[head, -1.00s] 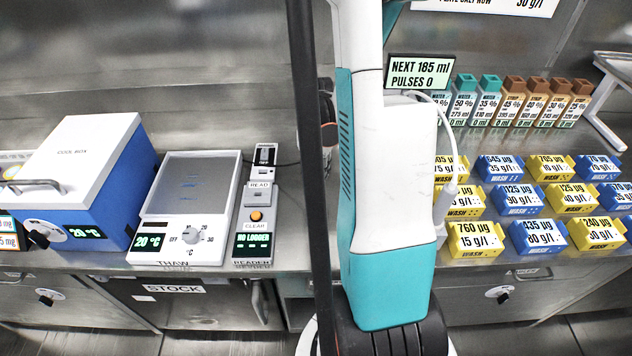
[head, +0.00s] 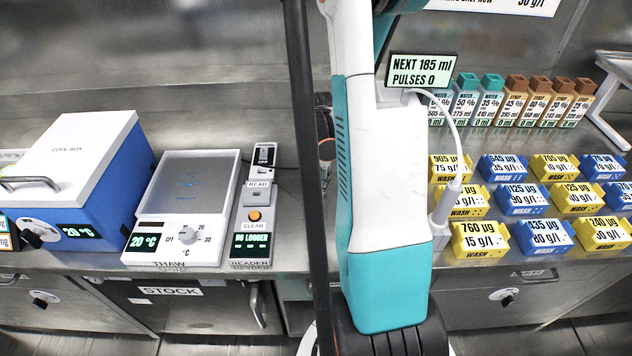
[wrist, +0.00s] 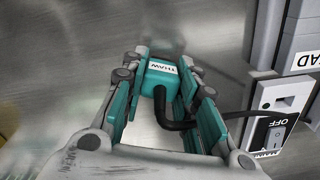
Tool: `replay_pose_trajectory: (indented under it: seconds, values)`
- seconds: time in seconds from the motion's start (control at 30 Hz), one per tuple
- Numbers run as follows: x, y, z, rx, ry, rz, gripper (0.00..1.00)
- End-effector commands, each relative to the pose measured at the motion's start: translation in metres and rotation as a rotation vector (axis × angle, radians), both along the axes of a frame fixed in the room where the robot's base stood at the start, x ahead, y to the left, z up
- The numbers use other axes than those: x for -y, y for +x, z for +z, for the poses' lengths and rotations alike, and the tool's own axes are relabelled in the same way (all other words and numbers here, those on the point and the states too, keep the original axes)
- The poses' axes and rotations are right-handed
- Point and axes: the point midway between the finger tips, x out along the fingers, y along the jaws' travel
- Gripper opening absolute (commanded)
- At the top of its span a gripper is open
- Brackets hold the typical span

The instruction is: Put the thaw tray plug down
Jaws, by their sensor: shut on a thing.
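The thaw tray plug is a small teal block (wrist: 161,82) with a white THAW label and a black cord. In the wrist view my gripper (wrist: 163,72) is shut on it, one finger on each side. Below the plug is bare metal bench top, with no contact clearly visible. The thaw tray (head: 188,205), white with a grey plate, a dial and a 20 °C display, stands on the bench in the head view. My gripper and the plug are hidden there behind my arm.
A switched socket marked OFF (wrist: 272,125) is at the right of the wrist view. The reader (head: 253,215) stands right of the thaw tray, and the blue cool box (head: 85,185) left of it. Yellow and blue wash tubs (head: 540,236) and several bottles (head: 515,100) fill the right.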

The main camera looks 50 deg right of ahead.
Motion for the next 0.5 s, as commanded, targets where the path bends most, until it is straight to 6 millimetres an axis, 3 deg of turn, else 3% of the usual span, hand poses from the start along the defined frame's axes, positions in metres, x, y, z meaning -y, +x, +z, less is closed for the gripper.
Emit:
replay_pose_trajectory:
  seconds: [0.07,0.1,0.17,0.5]
  values:
    - [0.0000,0.0000,0.0000,0.000,0.000,0.000,0.00]
    - [0.0000,0.0000,0.0002,0.000,0.000,0.000,0.34]
    - [0.0000,0.0000,0.0003,0.000,0.000,0.000,0.48]
    - [0.0000,0.0000,0.0008,0.000,0.000,0.000,0.48]
